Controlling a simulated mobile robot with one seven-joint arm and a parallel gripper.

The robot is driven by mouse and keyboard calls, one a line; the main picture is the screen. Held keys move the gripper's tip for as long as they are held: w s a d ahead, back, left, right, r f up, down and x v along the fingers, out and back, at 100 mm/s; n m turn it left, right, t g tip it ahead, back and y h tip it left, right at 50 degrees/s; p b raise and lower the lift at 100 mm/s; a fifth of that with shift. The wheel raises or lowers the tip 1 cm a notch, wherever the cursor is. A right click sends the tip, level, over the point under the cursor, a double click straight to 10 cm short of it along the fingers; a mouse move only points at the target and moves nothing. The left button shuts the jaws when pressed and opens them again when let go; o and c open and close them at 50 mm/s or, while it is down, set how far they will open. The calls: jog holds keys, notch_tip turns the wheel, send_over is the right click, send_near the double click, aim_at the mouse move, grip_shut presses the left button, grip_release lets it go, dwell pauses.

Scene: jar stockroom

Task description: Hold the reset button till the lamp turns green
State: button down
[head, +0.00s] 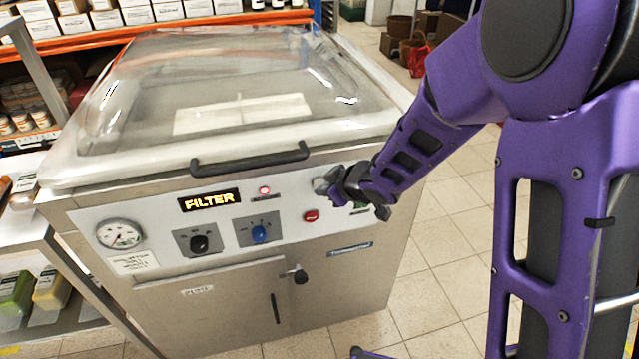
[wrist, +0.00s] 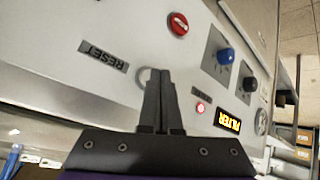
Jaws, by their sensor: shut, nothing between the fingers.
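The steel machine's front panel (head: 160,240) carries a small lamp (head: 264,190), lit red; it also glows red in the wrist view (wrist: 200,108). A RESET label (wrist: 103,55) is on the panel in the wrist view. Beside it a pale round rim (wrist: 146,76), apparently the reset button, shows partly behind my fingertips. My gripper (head: 326,186) is at the panel's right part, its fingers (wrist: 160,76) shut together and empty, pointing at that rim. The fingers hide most of it. I cannot tell whether they touch or press it.
The display (head: 209,200) reads FILTER. A black knob (head: 199,243), a blue knob (head: 260,233) and a gauge (head: 120,235) are further left. The lid handle (head: 250,160) juts out above.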

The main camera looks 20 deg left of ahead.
jog(key=shift+w+a, duration=0.25)
jog(key=shift+w, duration=0.15)
dwell(1.5)
jog(key=shift+s, duration=0.1)
dwell(0.8)
jog(key=shift+s+d, duration=0.45)
jog(key=shift+s, duration=0.2)
jog(key=s+d, duration=0.1)
jog(key=s, duration=0.2)
jog(key=s+d+b, duration=0.1)
jog(key=shift+s+d, duration=0.15)
jog(key=shift+d, duration=0.15)
dwell(0.6)
